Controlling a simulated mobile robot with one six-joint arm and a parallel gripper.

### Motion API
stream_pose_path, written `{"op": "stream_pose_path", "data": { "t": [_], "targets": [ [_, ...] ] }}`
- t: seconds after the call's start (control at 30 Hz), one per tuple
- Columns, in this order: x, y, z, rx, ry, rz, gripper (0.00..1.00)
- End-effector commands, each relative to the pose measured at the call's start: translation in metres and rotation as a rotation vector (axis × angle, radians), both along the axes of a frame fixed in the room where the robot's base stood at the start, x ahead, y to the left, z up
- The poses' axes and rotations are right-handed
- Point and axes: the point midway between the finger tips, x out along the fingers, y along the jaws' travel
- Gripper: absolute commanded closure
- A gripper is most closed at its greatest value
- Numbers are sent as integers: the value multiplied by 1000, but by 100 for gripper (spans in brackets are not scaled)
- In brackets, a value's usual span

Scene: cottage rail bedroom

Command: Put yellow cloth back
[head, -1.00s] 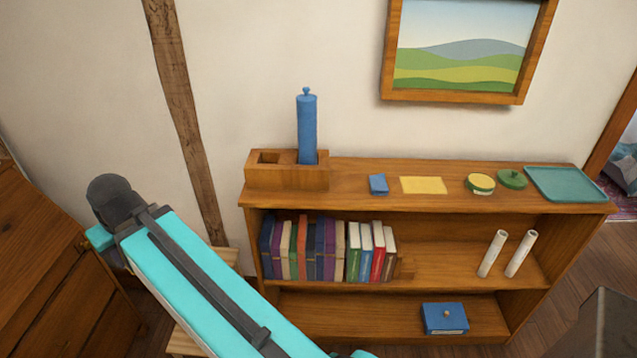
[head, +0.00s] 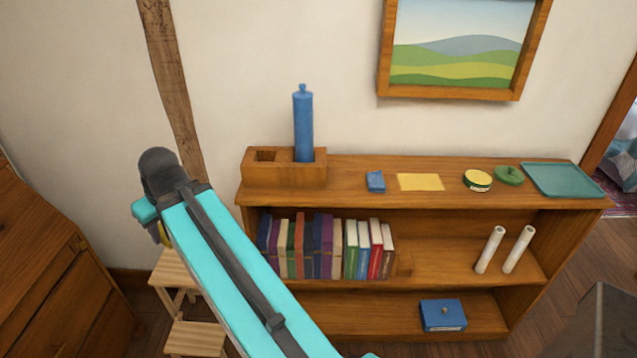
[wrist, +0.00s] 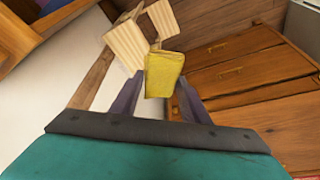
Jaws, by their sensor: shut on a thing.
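A folded yellow cloth (wrist: 165,72) is held between the two purple fingers of my gripper (wrist: 162,88) in the wrist view. My gripper is shut on it. In the head view a small bit of yellow (head: 163,233) shows below the end of my arm, and the fingers are mostly hidden there. A flat yellow rectangle (head: 420,182) lies bare on the bookcase top, with a small folded blue cloth (head: 376,181) to its left. My arm's end is left of the bookcase (head: 350,200), apart from it.
On the bookcase top are a wooden holder (head: 262,172) with a tall blue cylinder (head: 303,125), a round yellow tin (head: 477,181), a green lid (head: 509,175) and a teal tray (head: 562,179). A wooden step stool (head: 192,337) and a drawer chest (head: 60,290) stand at left.

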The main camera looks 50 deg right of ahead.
Motion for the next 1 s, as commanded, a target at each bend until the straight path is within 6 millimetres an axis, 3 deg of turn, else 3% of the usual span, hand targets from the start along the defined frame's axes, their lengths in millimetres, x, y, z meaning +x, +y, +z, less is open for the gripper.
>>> {"op": "stream_pose_path", "data": {
  "t": [0.1, 0.47, 1.0],
  "targets": [
    [-8, -30, 0, 1, 0, 1, 76],
    [-41, -110, 4, 0, -3, 26, 76],
    [-110, -218, 11, -3, -8, 71, 76]
  ]
}}
